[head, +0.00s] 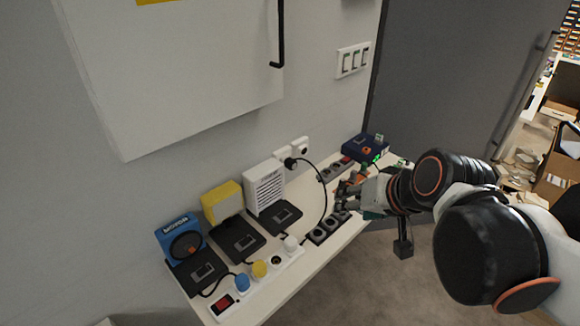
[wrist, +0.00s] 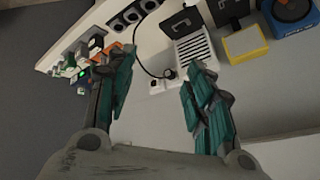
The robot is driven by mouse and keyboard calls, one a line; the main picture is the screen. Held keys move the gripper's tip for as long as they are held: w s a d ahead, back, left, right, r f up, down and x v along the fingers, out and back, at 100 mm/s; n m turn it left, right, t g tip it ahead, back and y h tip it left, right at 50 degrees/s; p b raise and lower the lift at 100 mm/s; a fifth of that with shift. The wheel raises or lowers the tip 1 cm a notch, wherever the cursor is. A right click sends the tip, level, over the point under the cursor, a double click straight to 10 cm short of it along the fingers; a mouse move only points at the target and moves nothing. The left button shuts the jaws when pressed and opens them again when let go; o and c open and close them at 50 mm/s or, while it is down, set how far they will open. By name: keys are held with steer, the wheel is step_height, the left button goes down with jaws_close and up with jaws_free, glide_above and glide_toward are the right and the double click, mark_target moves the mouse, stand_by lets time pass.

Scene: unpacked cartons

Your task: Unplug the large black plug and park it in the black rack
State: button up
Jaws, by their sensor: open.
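The large black plug (head: 289,163) sits in a white wall outlet (head: 302,146) above the shelf, and its black cord loops down to the right. In the wrist view the plug (wrist: 169,74) shows beyond and between my fingers, apart from them. My gripper (head: 346,192) is open and empty, over the right part of the shelf, right of the plug. My arm hides part of the rack's right end.
A white power strip (head: 252,290) holds blue, yellow and white plugs at the front left. A blue speaker (head: 178,236), yellow box (head: 222,199) and white grilled box (head: 265,188) stand along the wall. A dark blue device (head: 362,147) is at the far right. A white cabinet overhangs left.

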steer(key=w+a+f+m+t+y+b, duration=0.1)
steer(key=w+a+f+m+y+b, duration=0.15)
steer(key=w, duration=0.65)
steer(key=w+a+f+m+t+y+b, duration=0.1)
steer(key=w+a+f+y, duration=0.25)
steer(key=w, duration=0.45)
steer(key=m+t+y+b, duration=0.3)
steer(key=m+t, duration=0.1)
steer(key=m, duration=0.1)
glide_toward(294, 166)
steer(key=shift+w+a+f, duration=0.15)
steer(key=shift+w+a, duration=0.1)
steer(key=shift+w, duration=0.25)
steer(key=shift+x, duration=4.5)
steer(key=shift+c, duration=0.3)
jaws_close()
